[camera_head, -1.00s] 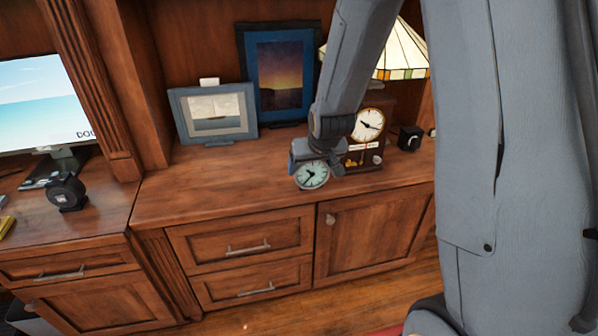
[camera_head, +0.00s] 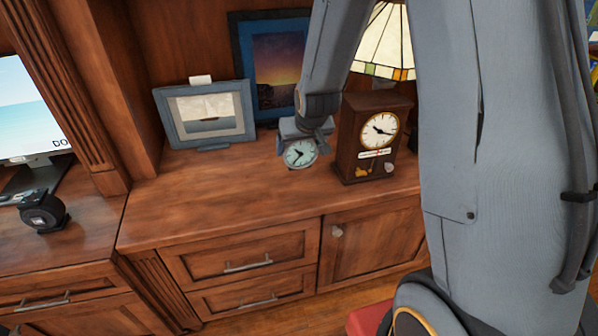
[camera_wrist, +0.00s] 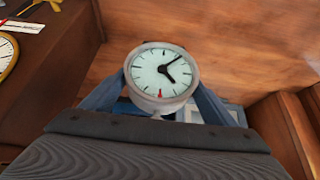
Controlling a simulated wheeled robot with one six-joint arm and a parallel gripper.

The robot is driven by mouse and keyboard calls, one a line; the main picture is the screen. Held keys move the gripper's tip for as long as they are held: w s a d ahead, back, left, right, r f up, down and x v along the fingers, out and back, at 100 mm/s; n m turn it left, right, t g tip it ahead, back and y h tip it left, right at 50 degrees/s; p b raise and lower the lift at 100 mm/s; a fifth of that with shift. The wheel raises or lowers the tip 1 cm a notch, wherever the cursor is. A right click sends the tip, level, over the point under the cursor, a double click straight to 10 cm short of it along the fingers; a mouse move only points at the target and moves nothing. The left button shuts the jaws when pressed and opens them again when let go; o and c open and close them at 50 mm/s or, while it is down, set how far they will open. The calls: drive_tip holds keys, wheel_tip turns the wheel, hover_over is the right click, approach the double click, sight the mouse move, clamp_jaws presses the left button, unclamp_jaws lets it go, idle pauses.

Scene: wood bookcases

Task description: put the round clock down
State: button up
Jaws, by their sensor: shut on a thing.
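The round clock (camera_head: 300,153) has a pale face and a light rim. My gripper (camera_head: 303,134) is shut on it, above the wooden cabinet top (camera_head: 200,205) and left of the brown mantel clock. In the wrist view the round clock (camera_wrist: 161,76) sits between the two fingers of my gripper (camera_wrist: 160,95), its face toward the camera. I cannot tell whether its lower edge touches the cabinet top.
The brown mantel clock (camera_head: 352,150) stands close on the right. A framed boat picture (camera_head: 207,112) and a blue-framed sunset picture (camera_head: 277,68) stand behind. A stained-glass lamp (camera_head: 386,45) is at the back right. The cabinet top is clear at front left.

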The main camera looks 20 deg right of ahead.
sight(303, 166)
drive_tip(key=f, duration=0.3)
drive_tip(key=shift+d+f+p, duration=0.3)
drive_tip(key=shift+d+f, duration=0.05)
drive_tip(key=shift+f, duration=0.05)
drive_tip(key=shift+f+p, duration=0.45)
drive_tip(key=shift+f, duration=1.65)
drive_tip(key=shift+f, duration=0.15)
drive_tip(key=o, duration=1.3)
drive_tip(key=shift+o, duration=0.2)
drive_tip(key=b+v, duration=0.2)
drive_tip(key=v, duration=1.1)
drive_tip(key=s+r+g, duration=0.2)
drive_tip(key=s+g, duration=0.3)
drive_tip(key=s, duration=1.3)
drive_tip(key=shift+g, duration=0.3)
